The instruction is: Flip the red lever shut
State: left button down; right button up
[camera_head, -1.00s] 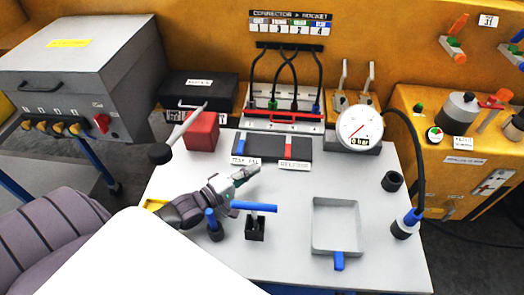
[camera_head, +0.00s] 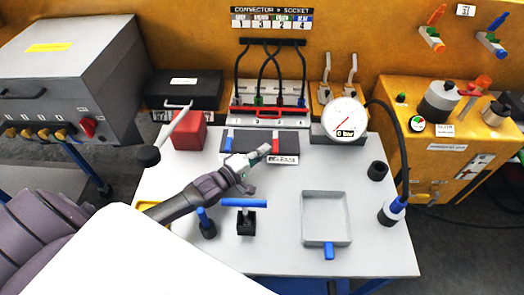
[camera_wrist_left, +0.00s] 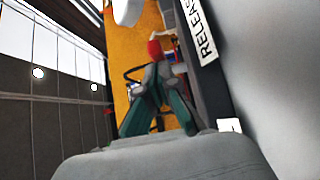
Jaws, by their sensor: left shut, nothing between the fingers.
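A small red lever (camera_head: 276,146) stands on a dark block (camera_head: 243,134) at the back of the white worktable, above a white RELEASE label (camera_head: 283,160). A blue lever (camera_head: 228,144) is at the block's left. My left gripper (camera_head: 265,151) is shut and empty, its tips just left of the red lever's lower part in the head view. In the left wrist view, a red tip (camera_wrist_left: 155,48) shows just beyond my shut fingers (camera_wrist_left: 155,75), with the RELEASE label (camera_wrist_left: 200,30) to the right. I cannot tell whether the fingers touch the lever. My right gripper is out of view.
A red box (camera_head: 190,135) with a rod and black knob stands left. A gauge (camera_head: 345,120) is at the back right. A blue T-handle (camera_head: 243,203) stands close below my left arm. A grey tray (camera_head: 326,195) lies right; the table between tray and block is clear.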

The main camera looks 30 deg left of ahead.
pick_arm(q)
jog(key=shift+d, duration=0.55)
notch_tip(320, 180, up, 10)
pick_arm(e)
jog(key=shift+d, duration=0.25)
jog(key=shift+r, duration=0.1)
